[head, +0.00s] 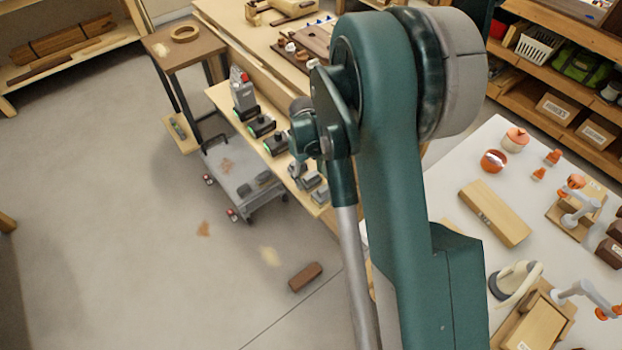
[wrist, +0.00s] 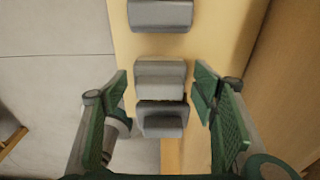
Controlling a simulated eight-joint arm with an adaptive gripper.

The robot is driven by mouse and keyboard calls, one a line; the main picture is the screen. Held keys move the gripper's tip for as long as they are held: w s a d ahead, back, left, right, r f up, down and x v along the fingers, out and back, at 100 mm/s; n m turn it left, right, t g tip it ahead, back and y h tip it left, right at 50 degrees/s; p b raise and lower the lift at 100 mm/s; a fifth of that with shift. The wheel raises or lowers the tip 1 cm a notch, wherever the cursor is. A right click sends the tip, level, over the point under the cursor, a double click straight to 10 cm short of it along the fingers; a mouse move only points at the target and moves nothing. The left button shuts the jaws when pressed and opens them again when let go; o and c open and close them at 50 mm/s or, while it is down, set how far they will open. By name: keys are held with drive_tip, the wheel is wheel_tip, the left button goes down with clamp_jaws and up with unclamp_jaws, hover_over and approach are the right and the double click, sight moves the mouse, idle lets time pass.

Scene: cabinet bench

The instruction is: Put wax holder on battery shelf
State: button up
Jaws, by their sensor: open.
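The battery shelf is most likely the narrow pale wooden board (head: 222,97) left of my arm in the head view. Several battery units with green lights (head: 262,126) and grey blocks (head: 310,181) stand along it. In the wrist view, my gripper (wrist: 161,85) is open over the pale board (wrist: 226,40). Its green fingers stand on either side of a light grey stepped block (wrist: 160,78) and a darker grey block (wrist: 162,120), with gaps on both sides. I cannot tell which thing is the wax holder. My arm hides part of the shelf in the head view.
Another grey block (wrist: 160,14) sits farther along the board. A grey wheeled cart (head: 242,178) stands beside the shelf, and a brown block (head: 305,276) lies on the floor. A white table (head: 455,170) with several items is at right. The floor at left is mostly clear.

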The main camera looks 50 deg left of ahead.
wheel_tip(320, 180, up, 11)
drive_tip(key=a+p, duration=0.1)
drive_tip(key=p, duration=0.1)
drive_tip(key=shift+a, duration=0.15)
idle(0.7)
idle(0.5)
